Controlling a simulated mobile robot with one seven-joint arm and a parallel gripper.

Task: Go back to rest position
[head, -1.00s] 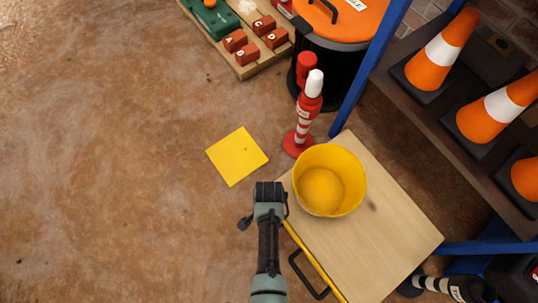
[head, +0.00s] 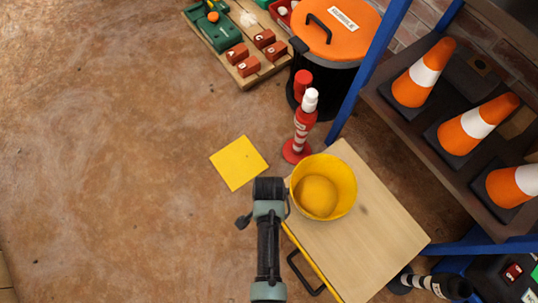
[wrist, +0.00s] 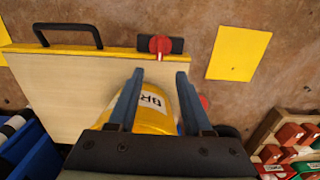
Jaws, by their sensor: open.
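My gripper (wrist: 158,78) is open, its two fingers apart in the wrist view. In the head view my arm reaches up from the bottom, and its end (head: 269,190) is left of a yellow bucket (head: 347,188). The fingers cannot be made out there. The bucket stands upright on a light wooden tabletop (head: 385,235) with a yellow ball-like shape inside. In the wrist view the bucket (wrist: 152,112) shows its lettered label behind and between the fingers; I cannot tell whether they touch it.
A red-and-white post (head: 303,128) and a yellow floor square (head: 238,163) are beyond the table. An orange-lidded bin (head: 335,30) and a block tray (head: 245,75) are further back. A blue-framed shelf with traffic cones (head: 465,125) is at right. The left floor is clear.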

